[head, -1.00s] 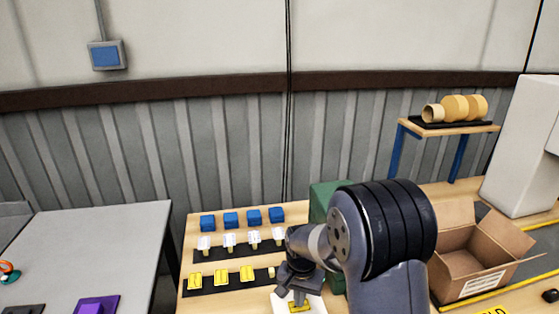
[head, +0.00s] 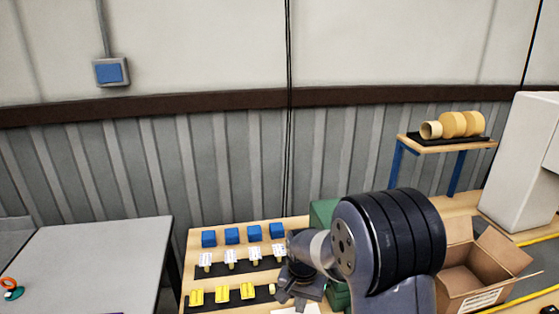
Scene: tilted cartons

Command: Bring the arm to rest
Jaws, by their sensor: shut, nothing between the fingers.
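My arm rises in the lower right of the head view, with its large dark joint in front of the table. My gripper (head: 293,299) is at the arm's left end, pointing down over the right side of the wooden table (head: 200,271). The sensor-sized fingers show only partly and look closed, with nothing seen between them. A white sheet or pad lies just below it at the picture's bottom edge.
Blue blocks (head: 231,236), white pieces (head: 230,257) and yellow pieces (head: 221,293) stand in rows left of my gripper. A green box (head: 322,214) stands behind my arm. An open carton (head: 478,268) is on the right. The grey table (head: 95,262) has clear room.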

